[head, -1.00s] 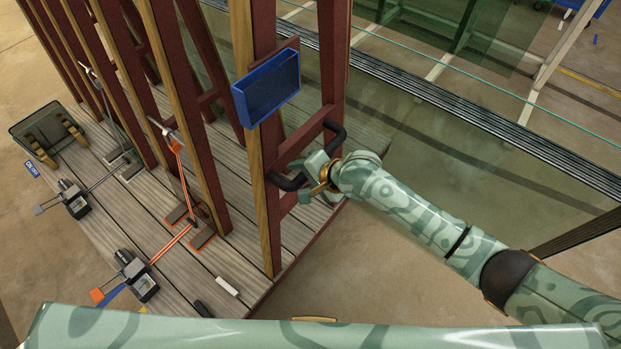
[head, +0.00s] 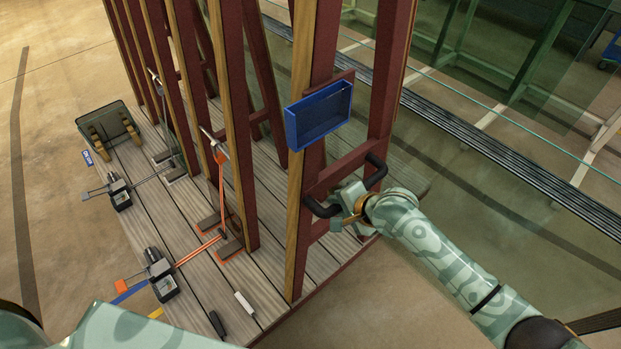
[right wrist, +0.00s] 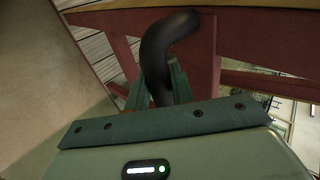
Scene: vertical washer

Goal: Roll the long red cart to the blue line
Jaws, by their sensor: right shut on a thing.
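The long red cart has dark red uprights edged with wood and a grey plank deck (head: 205,275). It runs from the near middle to the upper left in the head view. My right gripper (head: 350,203) is shut on the black bar handle (head: 376,172) on the cart's near end frame. In the right wrist view, the handle (right wrist: 158,65) passes between the fingers (right wrist: 160,88). My left gripper is out of the picture. A short blue strip (head: 131,291) shows beside the deck's left edge; I cannot tell whether it is a floor line or a strap.
A blue tray (head: 318,115) is fixed to the end frame above the handle. Ratchet straps (head: 160,275) and a green bin-like holder (head: 108,130) sit along the deck's left side. A glass barrier with a dark rail (head: 500,165) runs along the right. Bare floor lies left.

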